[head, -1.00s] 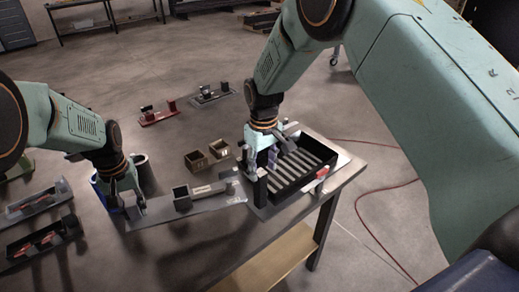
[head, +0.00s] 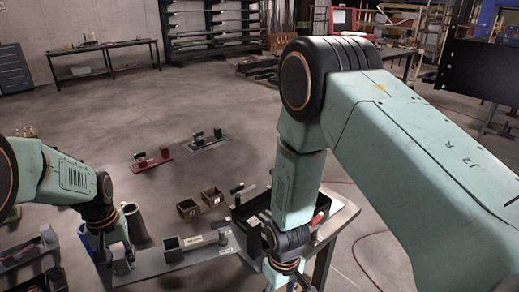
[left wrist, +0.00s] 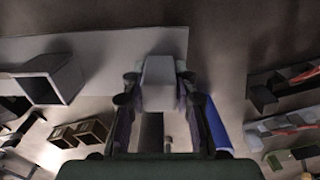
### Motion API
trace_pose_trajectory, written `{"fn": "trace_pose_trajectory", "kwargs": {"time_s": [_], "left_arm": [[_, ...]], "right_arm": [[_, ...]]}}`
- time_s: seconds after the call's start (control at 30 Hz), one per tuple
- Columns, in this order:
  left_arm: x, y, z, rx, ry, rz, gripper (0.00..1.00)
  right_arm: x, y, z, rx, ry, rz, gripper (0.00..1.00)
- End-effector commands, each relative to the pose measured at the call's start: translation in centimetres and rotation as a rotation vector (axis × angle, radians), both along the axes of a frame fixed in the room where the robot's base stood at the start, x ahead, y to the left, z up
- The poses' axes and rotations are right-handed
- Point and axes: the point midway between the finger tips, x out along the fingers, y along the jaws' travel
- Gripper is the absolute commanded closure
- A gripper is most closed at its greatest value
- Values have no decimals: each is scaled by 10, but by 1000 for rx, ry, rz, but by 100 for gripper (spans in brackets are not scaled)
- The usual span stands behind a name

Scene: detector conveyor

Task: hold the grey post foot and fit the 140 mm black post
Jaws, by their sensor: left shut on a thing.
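My left gripper (head: 118,266) is at the left end of a grey plate (head: 150,268). In the left wrist view its fingers (left wrist: 158,92) are closed on both sides of a light grey block, which looks like the grey post foot (left wrist: 158,78), at the edge of the plate. My right gripper (head: 286,278) hangs at the bottom of the head view, in front of the dark tray (head: 253,212). Its fingertips are cut off or too small to judge. I cannot make out the 140 mm black post for certain; the right arm hides part of the tray.
A square socket (head: 172,248) stands on the plate. Two small open boxes (head: 200,203) stand behind it. A grey cylinder (head: 135,222) and a blue one (head: 84,238) stand close to the left gripper. Red (head: 152,160) and grey fixtures (head: 207,142) lie farther back.

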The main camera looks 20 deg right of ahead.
Motion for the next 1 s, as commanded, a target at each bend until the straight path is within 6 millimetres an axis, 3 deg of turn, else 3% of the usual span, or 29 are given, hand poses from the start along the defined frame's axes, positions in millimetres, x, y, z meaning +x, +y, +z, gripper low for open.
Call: {"fn": "trace_pose_trajectory", "kwargs": {"time_s": [0.03, 0.1, 0.3, 0.5, 0.67, 0.8, 0.93, 1.0], "left_arm": [[1, 0, 2, -1, -4, 1, 100], [1, 0, 2, -1, -4, 1, 100], [1, 0, 2, -1, -4, 1, 100], [1, 0, 2, -1, -4, 1, 100], [1, 0, 2, -1, -4, 1, 100], [1, 0, 2, -1, -4, 1, 100], [1, 0, 2, -1, -4, 1, 100], [1, 0, 2, -1, -4, 1, 100]], "right_arm": [[-28, 1, -13, 0, 13, -16, 50], [-59, 1, -25, 1, 13, -41, 50], [-146, 3, -39, -2, 13, -107, 50], [-203, 4, -33, -5, 8, -154, 50], [-219, 4, -28, -7, 2, -170, 45], [-219, 3, -26, -7, -7, -173, 45], [-195, 3, -18, -1, -59, -177, 45], [-170, 3, -9, 5, -117, -184, 45]]}}
